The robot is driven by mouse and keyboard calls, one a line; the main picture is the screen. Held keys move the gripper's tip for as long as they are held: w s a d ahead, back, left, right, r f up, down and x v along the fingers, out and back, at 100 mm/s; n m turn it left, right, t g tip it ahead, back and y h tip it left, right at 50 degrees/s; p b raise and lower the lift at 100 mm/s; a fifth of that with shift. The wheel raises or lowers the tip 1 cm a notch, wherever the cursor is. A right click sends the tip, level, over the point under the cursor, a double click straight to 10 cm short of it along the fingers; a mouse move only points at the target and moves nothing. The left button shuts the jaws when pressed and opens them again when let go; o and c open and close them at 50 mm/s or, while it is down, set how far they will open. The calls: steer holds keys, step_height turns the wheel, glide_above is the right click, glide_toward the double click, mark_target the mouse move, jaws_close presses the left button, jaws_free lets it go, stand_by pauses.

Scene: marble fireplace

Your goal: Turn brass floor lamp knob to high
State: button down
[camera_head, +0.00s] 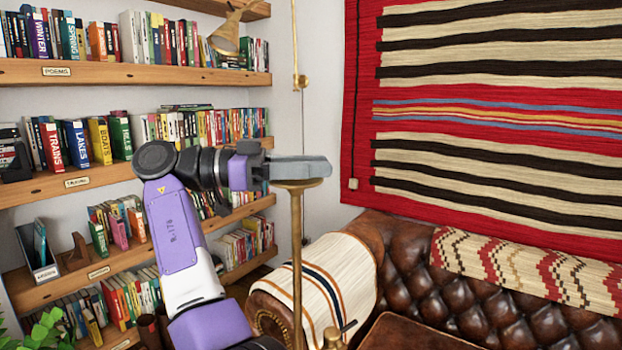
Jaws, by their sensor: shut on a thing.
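The brass floor lamp (297,262) shows as a thin upright post in the middle of the view, with a shallow brass disc (309,184) on it. My gripper (312,168) reaches in from the left, level, just above the disc. Its grey fingers are closed at the lamp's post and seem shut on the knob there. The knob itself is hidden by the fingers, so its setting cannot be seen.
Wooden bookshelves (120,75) full of books stand behind my arm on the left. A brown leather sofa (395,270) with a striped throw (325,275) is close to the lamp at right. A striped rug (480,130) hangs on the wall.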

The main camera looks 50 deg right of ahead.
steer(key=shift+s+a+f+m+g+y+b, duration=0.1)
steer(key=shift+f+m+g+y+b, duration=0.05)
steer(key=shift+m+g+y+b, duration=0.4)
steer(key=shift+s+a+f+m+g+y+b, duration=0.1)
steer(key=shift+m+g+y+b, duration=0.25)
steer(key=shift+y+b, duration=0.3)
steer(key=shift+r+m+g+y+b, duration=0.1)
steer(key=shift+m+g+y+b, duration=0.2)
steer(key=shift+m+y+b, duration=0.25)
steer(key=c, duration=1)
jaws_free()
steer(key=shift+c, duration=0.2)
steer(key=shift+a+r, duration=0.1)
steer(key=shift+r, duration=0.05)
